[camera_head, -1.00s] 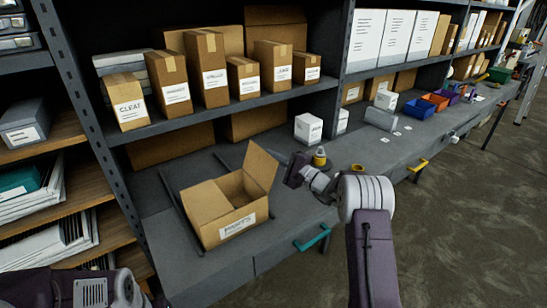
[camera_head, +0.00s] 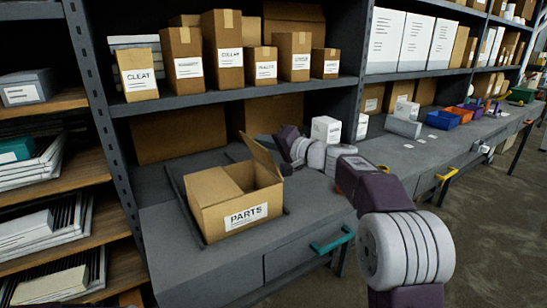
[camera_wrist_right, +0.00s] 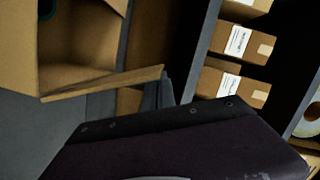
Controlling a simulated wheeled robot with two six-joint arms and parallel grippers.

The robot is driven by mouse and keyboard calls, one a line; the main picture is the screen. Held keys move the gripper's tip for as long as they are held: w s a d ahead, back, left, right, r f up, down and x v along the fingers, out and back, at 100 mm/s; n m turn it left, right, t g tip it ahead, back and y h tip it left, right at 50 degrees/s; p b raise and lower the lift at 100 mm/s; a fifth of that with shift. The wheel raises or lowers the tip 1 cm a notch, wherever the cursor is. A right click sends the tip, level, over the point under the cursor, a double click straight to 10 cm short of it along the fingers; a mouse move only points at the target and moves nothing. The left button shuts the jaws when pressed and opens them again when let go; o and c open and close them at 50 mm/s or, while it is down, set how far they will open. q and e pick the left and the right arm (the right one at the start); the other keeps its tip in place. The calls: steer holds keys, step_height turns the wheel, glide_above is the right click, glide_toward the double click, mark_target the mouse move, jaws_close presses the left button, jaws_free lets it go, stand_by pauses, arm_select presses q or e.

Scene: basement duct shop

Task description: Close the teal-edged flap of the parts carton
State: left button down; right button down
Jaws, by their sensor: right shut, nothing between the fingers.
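The parts carton (camera_head: 226,222) is an open brown box on the grey bench, with a white PARTS label facing me. Its right-hand flap (camera_head: 262,157) stands up and leans left over the opening. No teal edge can be made out on it. My right gripper (camera_head: 269,141) is just behind and to the right of this flap, shut and empty. I cannot tell whether it touches the flap. In the right wrist view the carton (camera_wrist_right: 75,45) fills the upper left, and the flap's thin edge (camera_wrist_right: 105,83) lies just beyond my gripper's dark body. My left gripper is out of view.
Labelled boxes (camera_head: 230,60) stand on the shelf above the bench. A teal handle (camera_head: 332,240) sticks out from the drawer front. Bare bench lies in front of the carton.

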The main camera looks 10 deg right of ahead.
steer(key=s+a+f+n+h+b, duration=0.2)
steer(key=a+f+n+b, duration=0.5)
steer(key=b, duration=0.4)
steer(key=shift+s+a+f+n+h, duration=0.15)
steer(key=shift+s+a+n+h, duration=0.3)
steer(key=shift+n, duration=0.25)
steer(key=shift+d, duration=0.1)
